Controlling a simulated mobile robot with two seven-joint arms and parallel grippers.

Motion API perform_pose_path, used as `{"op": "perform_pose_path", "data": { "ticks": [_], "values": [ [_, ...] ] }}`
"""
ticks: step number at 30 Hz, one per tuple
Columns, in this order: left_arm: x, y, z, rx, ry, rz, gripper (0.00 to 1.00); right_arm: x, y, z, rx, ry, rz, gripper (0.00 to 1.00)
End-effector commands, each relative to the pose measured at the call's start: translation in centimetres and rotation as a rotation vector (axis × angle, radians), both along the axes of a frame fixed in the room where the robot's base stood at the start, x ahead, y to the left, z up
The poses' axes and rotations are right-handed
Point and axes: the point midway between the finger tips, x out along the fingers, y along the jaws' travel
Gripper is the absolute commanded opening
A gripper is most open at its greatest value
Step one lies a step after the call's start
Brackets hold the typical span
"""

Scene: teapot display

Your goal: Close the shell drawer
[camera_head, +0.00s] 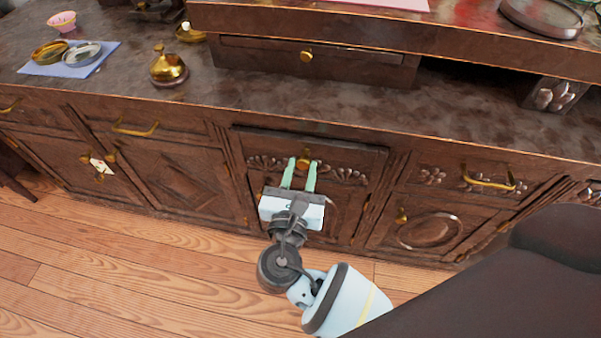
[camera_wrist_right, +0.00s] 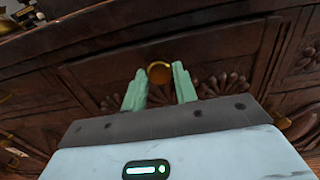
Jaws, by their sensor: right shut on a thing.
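The shell drawer (camera_head: 345,172) is a dark wooden front with carved shells, in the middle of the lower cabinet. Its upper edge seems to stand out a little from the cabinet face; how far, I cannot tell. Its round brass knob (camera_head: 304,165) sits at the centre, and the knob also shows in the right wrist view (camera_wrist_right: 159,72). My right gripper (camera_head: 301,164) comes from below, its green fingers (camera_wrist_right: 158,82) one on each side of the knob and shut on it. The gripper body hides part of the door below. My left gripper is not in view.
Another drawer with a curved brass handle (camera_head: 490,182) is at the right, and one (camera_head: 135,130) at the left. On the counter are a brass bell (camera_head: 168,68), a blue cloth (camera_head: 50,69) with dishes, and a pink bowl (camera_head: 62,21). The wooden floor (camera_head: 150,275) in front is clear.

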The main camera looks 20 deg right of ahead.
Motion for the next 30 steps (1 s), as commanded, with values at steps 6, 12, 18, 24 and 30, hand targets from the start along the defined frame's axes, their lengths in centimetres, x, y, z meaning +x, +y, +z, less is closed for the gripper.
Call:
{"op": "perform_pose_path", "data": {
  "ticks": [6,12,18,24,30],
  "values": [
    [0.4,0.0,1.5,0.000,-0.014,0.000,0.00,2.4,-1.6,0.3,-0.003,-0.001,0.000,0.00],
    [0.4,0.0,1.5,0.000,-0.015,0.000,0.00,2.7,-1.9,0.1,0.000,-0.001,0.000,0.00],
    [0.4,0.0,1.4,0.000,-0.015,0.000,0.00,2.7,-1.9,0.2,0.000,-0.002,-0.001,0.38],
    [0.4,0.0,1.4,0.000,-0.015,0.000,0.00,2.6,-1.8,0.1,0.000,-0.001,0.000,0.50],
    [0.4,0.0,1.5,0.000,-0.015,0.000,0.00,2.4,-1.7,0.1,0.000,0.000,0.000,0.50]
  ]
}}
